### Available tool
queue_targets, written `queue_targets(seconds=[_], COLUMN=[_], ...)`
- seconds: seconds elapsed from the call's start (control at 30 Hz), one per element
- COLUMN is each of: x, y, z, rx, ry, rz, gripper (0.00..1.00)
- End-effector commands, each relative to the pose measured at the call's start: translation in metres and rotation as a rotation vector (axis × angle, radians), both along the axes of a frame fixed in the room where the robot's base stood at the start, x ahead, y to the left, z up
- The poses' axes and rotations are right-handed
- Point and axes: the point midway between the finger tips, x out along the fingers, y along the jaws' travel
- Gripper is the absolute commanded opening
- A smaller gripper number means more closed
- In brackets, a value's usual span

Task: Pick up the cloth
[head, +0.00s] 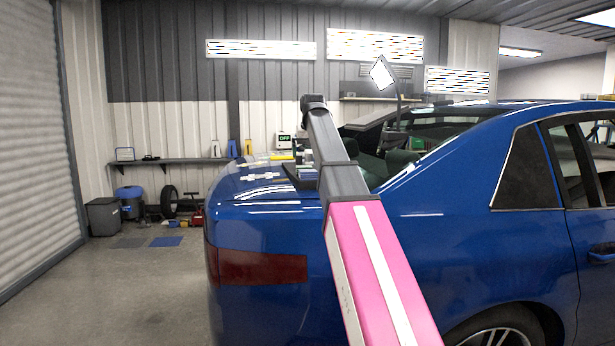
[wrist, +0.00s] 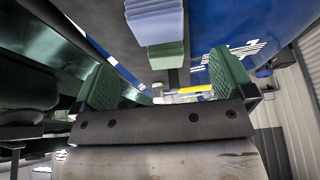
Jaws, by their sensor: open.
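In the wrist view, my gripper (wrist: 162,63) is open, with one green ridged finger on each side and nothing held between them. A lavender folded stack (wrist: 155,18) and a green folded stack (wrist: 166,54) lie at the top middle, beyond and between the fingers; they look like folded cloth, and I cannot tell which is the task's cloth. In the head view, small blue and green pieces (head: 308,173) show on a dark tray beside my arm on the car's rear deck. My gripper is hidden behind my arm there.
The blue car (head: 450,240) fills the right. Light bars and a yellow item (head: 281,158) lie on its trunk. A tilted lamp (head: 383,73) stands above the car. A shelf (head: 170,162), bin (head: 103,216) and tyre (head: 169,201) line the back wall.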

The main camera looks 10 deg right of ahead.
Motion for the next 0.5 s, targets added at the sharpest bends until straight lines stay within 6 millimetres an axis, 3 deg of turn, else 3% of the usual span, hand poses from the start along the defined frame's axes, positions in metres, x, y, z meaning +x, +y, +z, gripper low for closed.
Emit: queue_targets(seconds=[0.2, 0.5], x=[0.012, 0.021], y=[0.0, -0.002], z=[-0.029, -0.051], rx=[0.0, 0.0], ry=[0.001, 0.001], rz=[0.0, 0.0], gripper=[1.0, 1.0])
